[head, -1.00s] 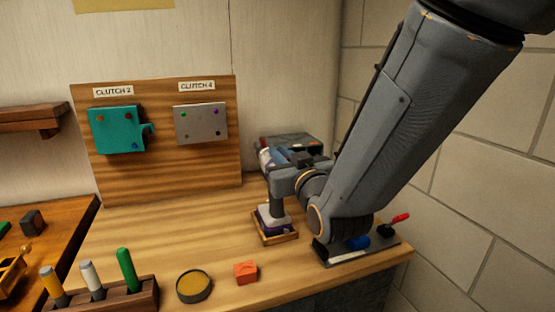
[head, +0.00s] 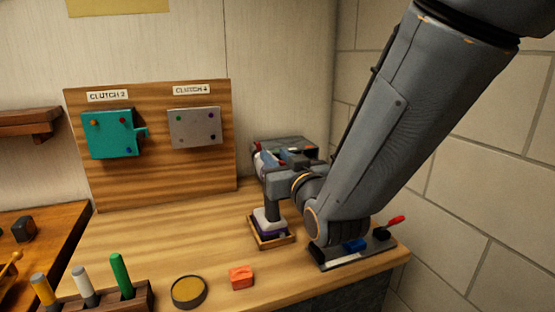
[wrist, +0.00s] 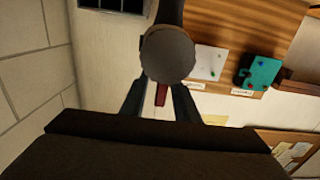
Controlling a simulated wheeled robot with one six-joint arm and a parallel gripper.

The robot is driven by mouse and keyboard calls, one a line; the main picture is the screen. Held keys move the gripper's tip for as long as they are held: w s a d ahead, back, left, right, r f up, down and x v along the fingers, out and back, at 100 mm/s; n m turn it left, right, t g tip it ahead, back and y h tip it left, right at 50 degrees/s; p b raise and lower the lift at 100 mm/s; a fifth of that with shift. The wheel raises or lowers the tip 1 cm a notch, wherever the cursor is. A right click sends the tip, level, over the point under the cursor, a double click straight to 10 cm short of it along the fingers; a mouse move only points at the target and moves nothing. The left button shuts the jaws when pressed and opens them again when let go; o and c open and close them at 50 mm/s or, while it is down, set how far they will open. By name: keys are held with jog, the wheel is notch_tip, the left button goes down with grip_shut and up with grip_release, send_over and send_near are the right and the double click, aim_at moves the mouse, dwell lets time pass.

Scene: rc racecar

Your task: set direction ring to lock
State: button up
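A cordless power tool (head: 272,205) stands upright on its purple and white base in a small wooden tray (head: 290,238). My gripper (head: 277,162) is at the top of the tool, and its fingers partly cover the tool's front. In the wrist view, turned upside down, the tool's round grey end (wrist: 168,52) fills the upper middle. My two gripper fingers (wrist: 158,100) show on both sides below it, apart, with a small dark red part between them. Their tips are hidden behind the round end. I cannot make out the direction ring or its setting.
A wooden board (head: 150,185) holds a teal plate (head: 110,140) and a grey plate (head: 195,130). A dark box (head: 300,146) stands behind the tool. A dark plate with a red-tipped lever (head: 396,220) is at the right. An orange block (head: 242,277) and round tin (head: 188,291) lie in front.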

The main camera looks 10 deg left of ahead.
aim_at(283, 164)
jog(key=shift+v, duration=1.4)
jog(key=shift+w+r+p, duration=0.1)
jog(key=shift+r+p, duration=0.05)
jog(key=shift+p, duration=0.55)
jog(key=p, duration=0.2)
jog(key=shift+p, duration=0.3)
jog(key=p, duration=0.2)
jog(key=s+p, duration=0.1)
jog(key=p, duration=0.1)
jog(key=shift+d, duration=0.3)
jog(key=p, duration=0.3)
jog(key=shift+s+d, duration=0.2)
jog(key=shift+s, duration=0.2)
jog(key=shift+s+d+p, duration=0.15)
jog(key=shift+s+p, duration=0.1)
jog(key=shift+p, duration=0.6)
jog(key=shift+p+v, duration=0.4)
jog(key=shift+v, duration=0.9)
